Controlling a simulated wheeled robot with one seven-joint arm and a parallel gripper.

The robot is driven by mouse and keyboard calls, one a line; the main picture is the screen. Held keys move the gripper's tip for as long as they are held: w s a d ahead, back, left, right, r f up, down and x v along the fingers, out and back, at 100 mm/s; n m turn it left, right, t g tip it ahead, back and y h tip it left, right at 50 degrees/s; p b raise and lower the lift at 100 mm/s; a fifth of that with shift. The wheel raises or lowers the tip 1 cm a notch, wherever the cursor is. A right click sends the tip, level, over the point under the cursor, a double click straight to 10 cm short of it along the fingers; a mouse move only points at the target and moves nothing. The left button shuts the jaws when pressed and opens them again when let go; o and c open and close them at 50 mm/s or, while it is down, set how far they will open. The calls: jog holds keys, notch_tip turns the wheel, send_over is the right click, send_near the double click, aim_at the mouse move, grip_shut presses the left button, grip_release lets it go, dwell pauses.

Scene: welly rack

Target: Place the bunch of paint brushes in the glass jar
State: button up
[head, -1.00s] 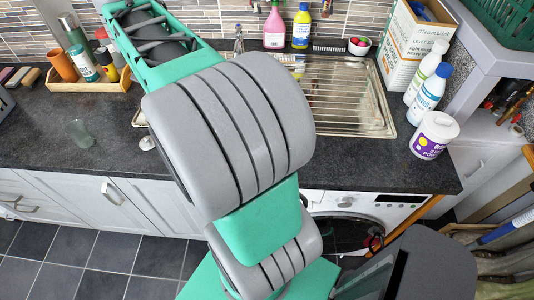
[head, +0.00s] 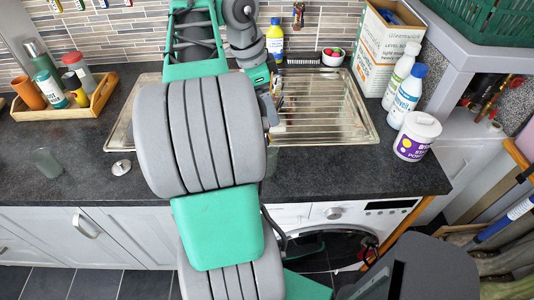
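The clear, greenish glass jar (head: 46,162) stands upright on the dark worktop at the left, left of the sink. It looks empty. My gripper (head: 271,100) is at the sink, right of my large grey arm link, far to the right of the jar. Its fingers are small and partly hidden by my arm, so I cannot tell if they are open or hold anything. I cannot make out the bunch of paint brushes for sure; it may be hidden behind my arm or gripper.
The metal sink with ribbed drainer (head: 325,108) fills the middle. A wooden tray (head: 75,108) of bottles and pots stands behind the jar. A round metal plug (head: 121,168) lies right of the jar. White bottles (head: 406,97) and a white tub (head: 416,137) stand at the right.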

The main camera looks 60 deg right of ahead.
aim_at(268, 138)
notch_tip(268, 138, down, 12)
jog(key=b, duration=0.3)
jog(key=shift+r, duration=0.1)
jog(key=shift+f+b, duration=0.2)
jog(key=shift+b, duration=0.2)
jog(key=o, duration=2)
